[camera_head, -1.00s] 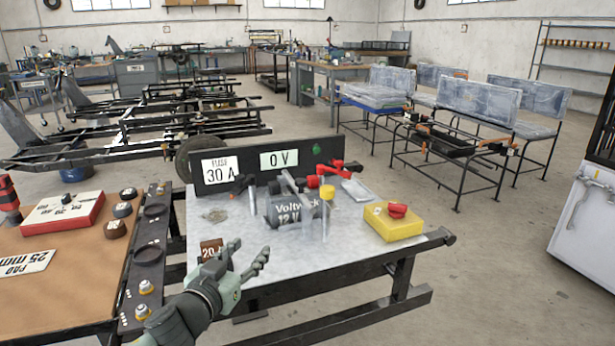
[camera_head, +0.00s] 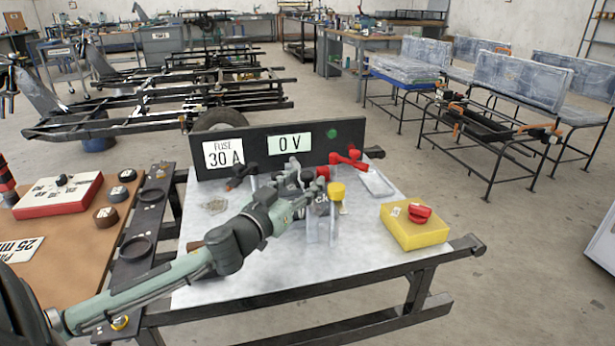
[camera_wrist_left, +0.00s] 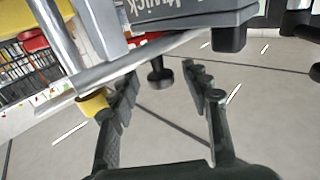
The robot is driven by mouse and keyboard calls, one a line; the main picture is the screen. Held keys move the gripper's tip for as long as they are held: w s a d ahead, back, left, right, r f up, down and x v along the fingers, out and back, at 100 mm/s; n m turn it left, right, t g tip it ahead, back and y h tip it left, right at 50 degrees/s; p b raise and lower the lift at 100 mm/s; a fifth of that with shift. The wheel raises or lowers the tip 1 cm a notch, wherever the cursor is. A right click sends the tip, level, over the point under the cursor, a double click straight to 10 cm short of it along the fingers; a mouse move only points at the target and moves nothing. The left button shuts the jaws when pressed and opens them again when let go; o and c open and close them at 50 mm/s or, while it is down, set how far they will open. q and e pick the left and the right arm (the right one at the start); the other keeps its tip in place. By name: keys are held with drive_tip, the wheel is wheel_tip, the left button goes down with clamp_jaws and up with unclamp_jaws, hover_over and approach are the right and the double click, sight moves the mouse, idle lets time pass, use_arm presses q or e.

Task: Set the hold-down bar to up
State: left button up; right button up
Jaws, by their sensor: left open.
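My left gripper (camera_head: 305,192) reaches over the bench to the battery. Its fingers (camera_wrist_left: 162,82) are apart, with nothing visibly held. My right gripper is out of view.
A black panel (camera_head: 258,158) reading 30 A and 0 V stands behind the battery. Red clamps (camera_head: 345,160) lie at the back right. A yellow box (camera_head: 416,231) with a red knob stands at right. A brown table (camera_head: 75,245) adjoins at left.

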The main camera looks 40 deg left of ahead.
use_arm(q)
drive_tip(key=shift+w+a, duration=0.1)
drive_tip(key=shift+w, duration=0.9)
clamp_jaws()
